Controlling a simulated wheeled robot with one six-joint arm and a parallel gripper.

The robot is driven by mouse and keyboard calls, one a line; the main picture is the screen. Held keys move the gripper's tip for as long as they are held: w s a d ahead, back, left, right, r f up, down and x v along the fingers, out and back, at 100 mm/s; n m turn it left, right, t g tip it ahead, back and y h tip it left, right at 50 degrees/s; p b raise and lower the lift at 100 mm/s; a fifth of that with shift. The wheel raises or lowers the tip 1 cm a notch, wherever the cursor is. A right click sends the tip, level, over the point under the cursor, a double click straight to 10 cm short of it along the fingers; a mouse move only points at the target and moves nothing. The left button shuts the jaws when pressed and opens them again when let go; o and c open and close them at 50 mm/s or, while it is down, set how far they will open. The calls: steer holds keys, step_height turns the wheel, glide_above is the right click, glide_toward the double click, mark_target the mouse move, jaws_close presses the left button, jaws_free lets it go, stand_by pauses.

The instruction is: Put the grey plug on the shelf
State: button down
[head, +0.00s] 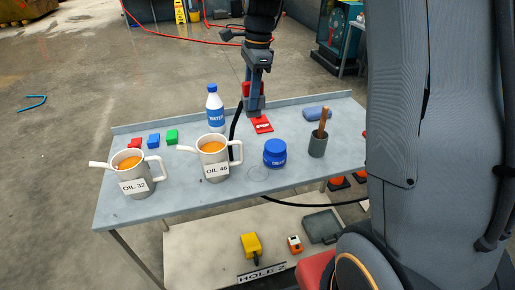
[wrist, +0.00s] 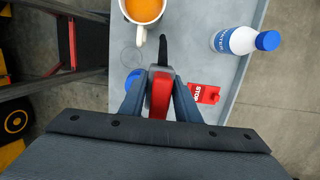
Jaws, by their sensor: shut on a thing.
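My gripper (head: 255,108) is shut and points down above the back of the table. In the wrist view, my gripper (wrist: 160,85) holds a plug (wrist: 160,99) between its fingers. The plug shows a red body and a grey end with a black cable; the fingers hide part of it. In the head view a bit of red (head: 246,90) shows at the fingers, and the black cable (head: 233,125) hangs down to the left. The pale lower shelf (head: 200,245) is under the table top.
The table (head: 140,200) bears two oil jugs (head: 132,172) (head: 212,158), a water bottle (head: 215,108), a blue jar (head: 274,153), a grey cup (head: 318,146) and a red STOP tag (head: 262,125). A yellow item (head: 251,245) and a grey case (head: 321,226) occupy the lower shelf; its left part is clear.

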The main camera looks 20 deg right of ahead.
steer(key=b, duration=0.6)
glide_above(251, 152)
step_height(251, 152, down, 6)
steer(key=f, duration=0.1)
steer(key=shift+f+p, duration=1.35)
steer(key=shift+f, duration=3.45)
steer(key=shift+f, duration=0.1)
steer(key=c, duration=1.3)
jaws_free()
steer(key=shift+c, duration=0.2)
